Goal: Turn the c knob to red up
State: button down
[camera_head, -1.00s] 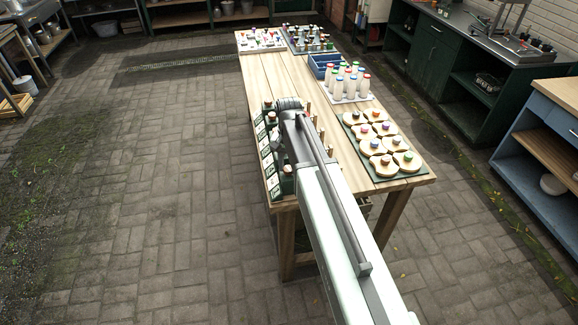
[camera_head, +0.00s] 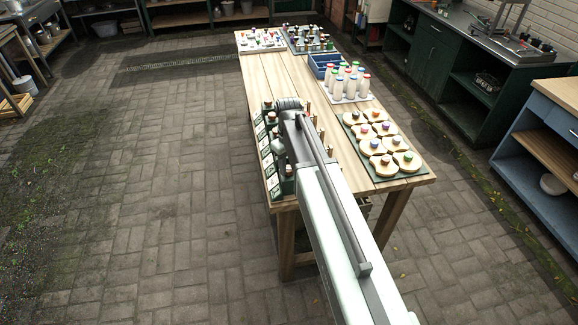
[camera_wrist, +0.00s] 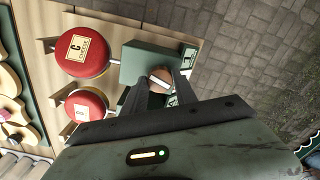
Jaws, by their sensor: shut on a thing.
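In the wrist view my gripper (camera_wrist: 158,84) has its two dark fingers on either side of a small round knob (camera_wrist: 157,79) with a pale and brownish face. The knob sits on a green box (camera_wrist: 135,62). The drum with a red top (camera_wrist: 85,52) beside this box carries a label with a large C. The fingers hide part of the knob, and I cannot tell which way its red side faces. In the head view a row of green boxes (camera_head: 268,150) with white labels lines the table's left edge, and my arm covers the gripper and the held knob.
A second red-topped drum (camera_wrist: 86,105) stands beside the first. On the wooden table (camera_head: 272,78) are white bottles with coloured caps (camera_head: 351,84), a blue crate (camera_head: 321,64) and a green tray (camera_head: 412,172) of pale discs with coloured knobs. Paved floor lies to the left.

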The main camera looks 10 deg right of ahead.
aim_at(288, 168)
jog(key=shift+n, duration=1.7)
jog(key=c, duration=1)
grip_release()
jog(key=shift+o, duration=0.2)
notch_tip(288, 168, up, 8)
jog(key=p, duration=0.8)
jog(key=shift+f, duration=0.1)
